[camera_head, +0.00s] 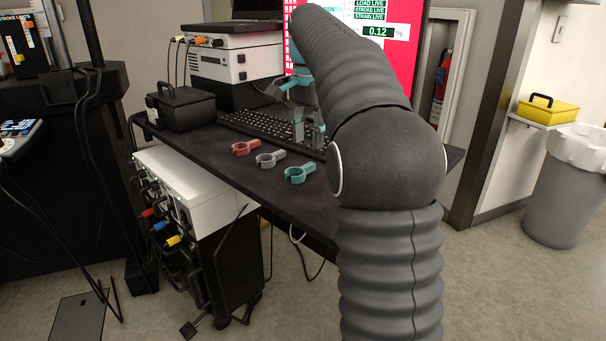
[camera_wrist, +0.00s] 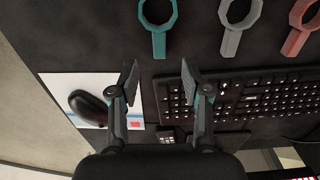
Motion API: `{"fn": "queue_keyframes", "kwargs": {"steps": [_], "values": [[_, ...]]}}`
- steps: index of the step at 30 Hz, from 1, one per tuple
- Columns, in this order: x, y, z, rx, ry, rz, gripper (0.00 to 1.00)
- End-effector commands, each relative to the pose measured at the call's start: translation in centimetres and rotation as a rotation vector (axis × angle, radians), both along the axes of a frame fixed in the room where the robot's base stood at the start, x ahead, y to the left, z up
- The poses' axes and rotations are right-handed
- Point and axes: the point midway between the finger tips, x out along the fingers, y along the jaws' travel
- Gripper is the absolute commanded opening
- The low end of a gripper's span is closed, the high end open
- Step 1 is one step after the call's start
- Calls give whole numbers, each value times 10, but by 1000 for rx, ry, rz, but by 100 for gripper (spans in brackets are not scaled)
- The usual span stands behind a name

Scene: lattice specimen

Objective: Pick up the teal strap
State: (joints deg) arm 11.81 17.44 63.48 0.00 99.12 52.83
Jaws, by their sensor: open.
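The teal strap (camera_head: 300,173) is a ring-shaped clamp with a short tab, lying on the black desk. It is the nearest to my arm of three straps in a row in the head view. In the wrist view the teal strap (camera_wrist: 158,43) is at the top, its ring partly cut off by the frame edge and its tab pointing toward my gripper. My gripper (camera_wrist: 158,75) is open and empty, its two fingers spread below the tab in the picture. In the head view my gripper (camera_head: 309,135) is above the desk, behind the straps, partly hidden by my arm.
A grey strap (camera_head: 270,160) and a red strap (camera_head: 245,148) lie beside the teal one. A black keyboard (camera_wrist: 255,98) and a mouse (camera_wrist: 88,108) on a pale pad lie under and beside my fingers. A black case (camera_head: 181,108) stands at the desk's left end.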

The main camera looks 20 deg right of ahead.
Motion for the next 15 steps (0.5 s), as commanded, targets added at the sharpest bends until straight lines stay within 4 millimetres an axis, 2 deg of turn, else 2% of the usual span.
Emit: {"fn": "queue_keyframes", "kwargs": {"steps": [8,15], "values": [[0,-2,-20,0,0,-2,48],[1,-5,-53,0,0,-2,48]]}}
